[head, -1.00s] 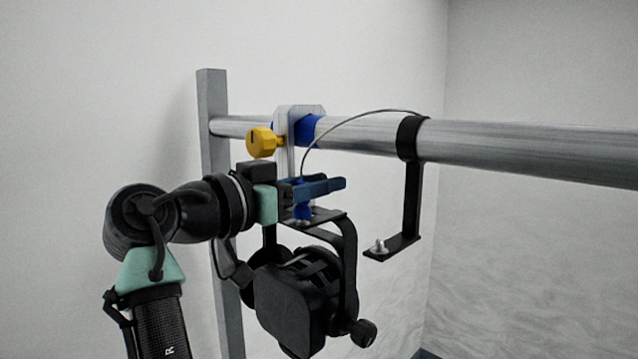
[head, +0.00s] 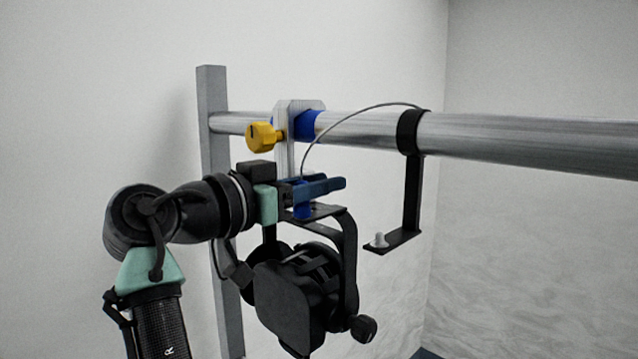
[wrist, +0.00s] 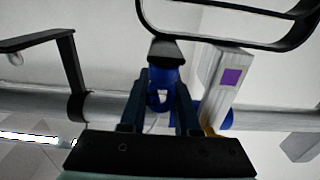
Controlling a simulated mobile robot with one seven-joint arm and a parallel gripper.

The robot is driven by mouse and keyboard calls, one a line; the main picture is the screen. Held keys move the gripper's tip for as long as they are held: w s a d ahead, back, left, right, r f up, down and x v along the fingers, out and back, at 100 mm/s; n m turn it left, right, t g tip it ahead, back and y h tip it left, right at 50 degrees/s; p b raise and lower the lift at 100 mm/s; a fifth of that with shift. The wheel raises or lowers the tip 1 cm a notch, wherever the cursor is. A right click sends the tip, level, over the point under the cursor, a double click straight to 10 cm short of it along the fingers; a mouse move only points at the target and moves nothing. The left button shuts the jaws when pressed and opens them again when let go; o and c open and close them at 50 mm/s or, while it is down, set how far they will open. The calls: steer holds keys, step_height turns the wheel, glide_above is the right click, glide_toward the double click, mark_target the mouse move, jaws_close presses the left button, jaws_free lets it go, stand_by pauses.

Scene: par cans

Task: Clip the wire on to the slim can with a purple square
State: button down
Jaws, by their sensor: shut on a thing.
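A black can (head: 292,300) hangs in a black yoke (head: 349,262) from a silver clamp (head: 287,150) on the bar. The clamp carries a purple square (wrist: 231,77), seen in the wrist view. A thin wire (head: 345,117) arcs from a black band (head: 410,132) on the bar down behind my gripper; its lower end is hidden. My gripper (head: 330,185), with dark blue fingers, is shut on a blue ring-shaped piece (wrist: 160,95), just above the yoke's top. I cannot tell whether the blue piece touches the yoke or how it joins the wire.
A yellow knob (head: 264,136) sticks out left of the clamp. The silver bar (head: 530,145) runs right from a grey post (head: 213,170). A black bracket (head: 412,205) with a pale bolt (head: 380,240) hangs from the band. Open room lies below the bar at right.

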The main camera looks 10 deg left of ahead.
steer(key=c, duration=0.6)
jaws_free()
steer(key=shift+o, duration=0.2)
steer(key=shift+s+f, duration=0.1)
steer(key=b+v, duration=0.6)
steer(key=v, duration=0.7)
